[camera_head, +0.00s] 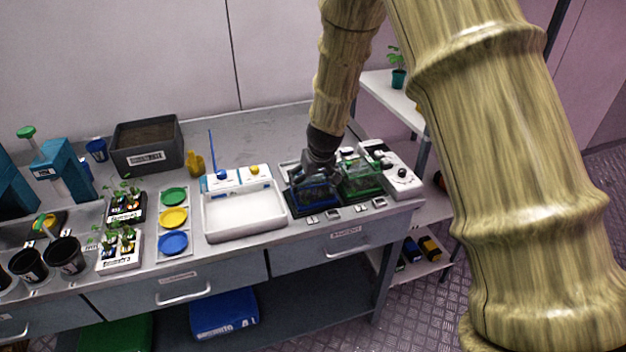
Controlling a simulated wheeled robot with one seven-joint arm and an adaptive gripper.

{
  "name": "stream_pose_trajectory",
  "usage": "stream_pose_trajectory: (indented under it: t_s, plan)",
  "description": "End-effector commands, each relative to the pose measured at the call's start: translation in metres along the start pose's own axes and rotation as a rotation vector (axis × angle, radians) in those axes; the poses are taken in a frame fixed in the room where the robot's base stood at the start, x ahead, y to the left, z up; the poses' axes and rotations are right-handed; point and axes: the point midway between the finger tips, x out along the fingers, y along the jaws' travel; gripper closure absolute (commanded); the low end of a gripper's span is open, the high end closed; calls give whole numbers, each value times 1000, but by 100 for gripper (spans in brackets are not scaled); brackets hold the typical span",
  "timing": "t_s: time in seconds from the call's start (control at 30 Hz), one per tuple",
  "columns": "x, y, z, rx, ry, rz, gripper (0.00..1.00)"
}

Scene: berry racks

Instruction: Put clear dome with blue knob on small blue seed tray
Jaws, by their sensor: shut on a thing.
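My gripper (317,178) reaches down over the right part of the bench, its fingers shut at the top of the clear dome (316,193), which looks blue-tinted. The blue knob is hidden by the fingers. The dome sits at or just above the small blue seed tray (303,208), on a dark pad. From this view I cannot tell whether the dome's rim touches the tray all round.
A green tray with a clear cover (361,178) stands close on the right, beside a white device with black knobs (398,174). A white basin (243,212) is close on the left. Seedling trays (122,248) and colored discs (173,219) lie farther left.

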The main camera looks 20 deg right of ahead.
Motion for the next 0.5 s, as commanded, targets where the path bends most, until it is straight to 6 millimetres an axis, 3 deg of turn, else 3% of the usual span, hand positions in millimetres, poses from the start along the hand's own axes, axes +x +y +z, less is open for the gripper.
stream_pose_trajectory:
  t_s: [0.2, 0.23, 0.5]
  plan:
    - [4, 0, 2, 1, 0, 0, 30]
    - [3, 0, 1, 1, 0, 0, 0]
    - [2, 0, 1, 0, 0, 0, 0]
